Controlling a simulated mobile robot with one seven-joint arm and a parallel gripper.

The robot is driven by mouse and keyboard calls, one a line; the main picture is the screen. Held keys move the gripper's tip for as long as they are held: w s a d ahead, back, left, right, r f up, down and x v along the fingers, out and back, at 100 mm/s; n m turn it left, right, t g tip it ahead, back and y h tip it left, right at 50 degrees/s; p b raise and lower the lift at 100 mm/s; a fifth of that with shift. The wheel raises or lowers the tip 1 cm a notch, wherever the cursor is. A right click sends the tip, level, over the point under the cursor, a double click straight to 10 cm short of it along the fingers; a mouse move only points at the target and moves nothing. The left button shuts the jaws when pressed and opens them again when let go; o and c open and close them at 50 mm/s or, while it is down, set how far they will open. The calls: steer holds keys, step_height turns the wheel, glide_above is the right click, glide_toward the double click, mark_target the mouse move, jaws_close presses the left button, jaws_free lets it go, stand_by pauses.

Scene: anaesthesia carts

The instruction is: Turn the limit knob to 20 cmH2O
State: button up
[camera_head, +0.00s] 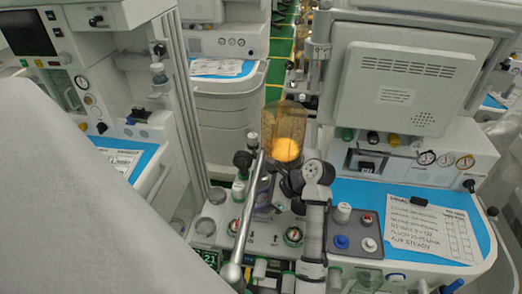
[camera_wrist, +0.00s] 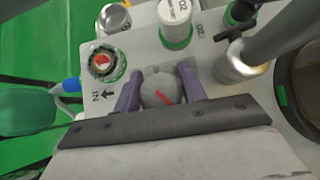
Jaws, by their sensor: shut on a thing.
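A round grey knob (camera_wrist: 158,91) with a red pointer line shows in the wrist view, on a pale panel (camera_wrist: 146,52). I take it for the limit knob; no scale numbers are readable around it. My gripper (camera_wrist: 159,88) has its two purple fingers on either side of this knob, shut on it. The dark gripper body (camera_wrist: 165,122) covers the panel below the knob.
In the wrist view, a red-faced valve (camera_wrist: 104,62) sits left of the knob, a white cap (camera_wrist: 175,12) above it, and a metal post (camera_wrist: 240,62) to the right. In the head view, an amber canister (camera_head: 285,122) and a black-jointed tube (camera_head: 315,190) rise from the cart.

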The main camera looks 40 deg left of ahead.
steer(key=shift+d+n+g+h, duration=0.15)
steer(key=shift+n+g+h, duration=0.65)
steer(key=shift+n, duration=0.6)
steer(key=shift+s, duration=0.1)
steer(key=o, duration=1)
steer(key=shift+v, duration=3.8)
